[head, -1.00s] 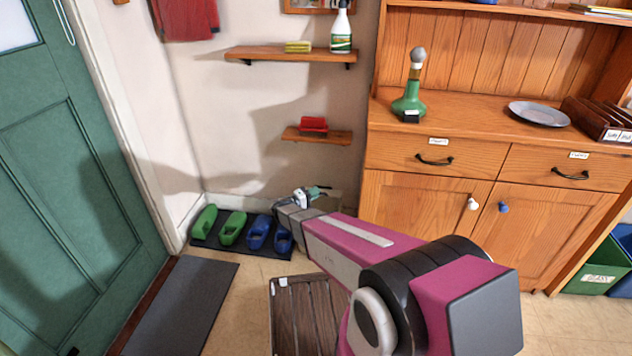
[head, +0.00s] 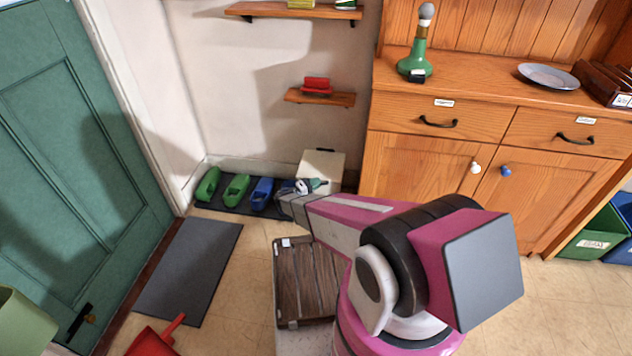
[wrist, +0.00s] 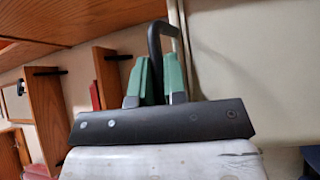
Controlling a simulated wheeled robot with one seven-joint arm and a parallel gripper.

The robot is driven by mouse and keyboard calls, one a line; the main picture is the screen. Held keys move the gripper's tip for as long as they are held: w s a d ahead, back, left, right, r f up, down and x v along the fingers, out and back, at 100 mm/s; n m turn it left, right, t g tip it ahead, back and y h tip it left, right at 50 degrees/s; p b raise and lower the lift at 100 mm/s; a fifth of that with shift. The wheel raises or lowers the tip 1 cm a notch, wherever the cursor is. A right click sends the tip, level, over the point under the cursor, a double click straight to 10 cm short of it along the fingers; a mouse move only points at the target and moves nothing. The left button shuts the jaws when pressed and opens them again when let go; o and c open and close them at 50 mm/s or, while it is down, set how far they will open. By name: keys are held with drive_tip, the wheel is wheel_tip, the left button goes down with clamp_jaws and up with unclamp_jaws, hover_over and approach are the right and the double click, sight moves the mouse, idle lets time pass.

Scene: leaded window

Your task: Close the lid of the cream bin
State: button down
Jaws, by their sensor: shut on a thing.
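The cream bin (head: 321,166) stands against the back wall, left of the wooden cabinet and partly hidden behind my gripper. A pale square face of it shows, with a small dark mark near its top; I cannot tell from this how far the lid is open. In the wrist view a large cream panel (wrist: 240,65) fills the right side. A black loop handle (wrist: 156,38) stands beside its edge. My gripper (head: 318,184) is at the bin's front. In the wrist view, the green fingers of my gripper (wrist: 157,80) are shut on the black handle.
Green and blue shoes (head: 236,188) stand on a dark mat left of the bin. A slatted wooden crate (head: 303,285) lies below my arm. The cabinet (head: 425,160) is close on the right. A grey doormat (head: 190,268) and red dustpan (head: 150,342) lie left.

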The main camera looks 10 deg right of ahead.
drive_tip(key=shift+f, duration=0.3)
drive_tip(key=c, duration=1.4)
unclamp_jaws()
drive_tip(key=shift+c, duration=0.2)
drive_tip(key=shift+a, duration=0.1)
drive_tip(key=v, duration=1)
drive_tip(key=shift+s+a, duration=0.2)
drive_tip(key=shift+a, duration=0.05)
